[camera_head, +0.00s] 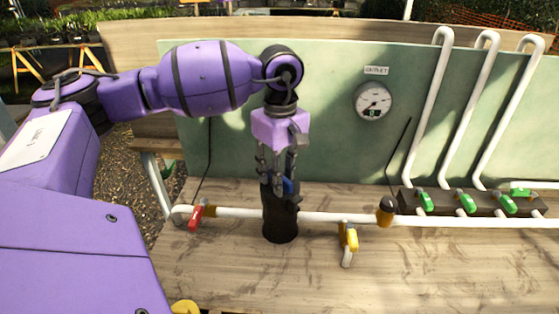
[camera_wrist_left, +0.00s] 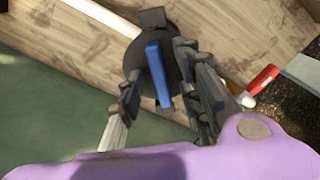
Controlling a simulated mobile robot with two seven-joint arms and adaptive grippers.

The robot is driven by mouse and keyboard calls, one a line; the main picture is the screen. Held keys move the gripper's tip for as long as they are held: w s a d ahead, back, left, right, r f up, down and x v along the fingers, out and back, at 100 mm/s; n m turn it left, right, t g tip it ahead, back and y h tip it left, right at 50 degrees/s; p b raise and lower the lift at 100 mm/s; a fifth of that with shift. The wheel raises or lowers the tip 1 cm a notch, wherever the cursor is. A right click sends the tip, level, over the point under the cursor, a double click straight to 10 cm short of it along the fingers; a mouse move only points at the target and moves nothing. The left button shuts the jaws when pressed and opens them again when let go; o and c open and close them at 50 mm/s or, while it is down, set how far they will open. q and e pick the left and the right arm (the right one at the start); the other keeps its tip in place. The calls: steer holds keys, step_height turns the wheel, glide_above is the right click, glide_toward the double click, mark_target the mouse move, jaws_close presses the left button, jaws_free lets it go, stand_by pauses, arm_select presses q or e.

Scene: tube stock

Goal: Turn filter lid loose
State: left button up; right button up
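The filter is a black upright cylinder (camera_head: 280,222) set in the white pipe on the bench. Its black lid (camera_wrist_left: 150,52) carries a raised blue bar handle (camera_wrist_left: 158,78), which also shows in the head view (camera_head: 290,186). My left gripper (camera_head: 278,178) points straight down over the lid. In the left wrist view its dark fingers (camera_wrist_left: 157,72) stand on both sides of the blue bar, with small gaps visible, so it looks open around the handle rather than shut on it. Fingers and bar partly hide the lid. My right gripper is not in view.
The white pipe (camera_head: 330,217) has a red-handled valve (camera_head: 195,217) left of the filter and a yellow-handled valve (camera_head: 350,237) on the right. Several green valves (camera_head: 467,201) stand farther right. A gauge (camera_head: 373,101) hangs on the green back panel (camera_head: 335,140). The front bench is mostly clear.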

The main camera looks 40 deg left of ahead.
arm_select(q)
steer(key=shift+f, duration=0.15)
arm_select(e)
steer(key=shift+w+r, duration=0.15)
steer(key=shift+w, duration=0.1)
arm_select(q)
steer(key=shift+c, duration=0.4)
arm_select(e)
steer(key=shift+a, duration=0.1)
arm_select(q)
jaws_close()
steer(key=shift+n+p, duration=0.3)
steer(key=shift+n, duration=2.1)
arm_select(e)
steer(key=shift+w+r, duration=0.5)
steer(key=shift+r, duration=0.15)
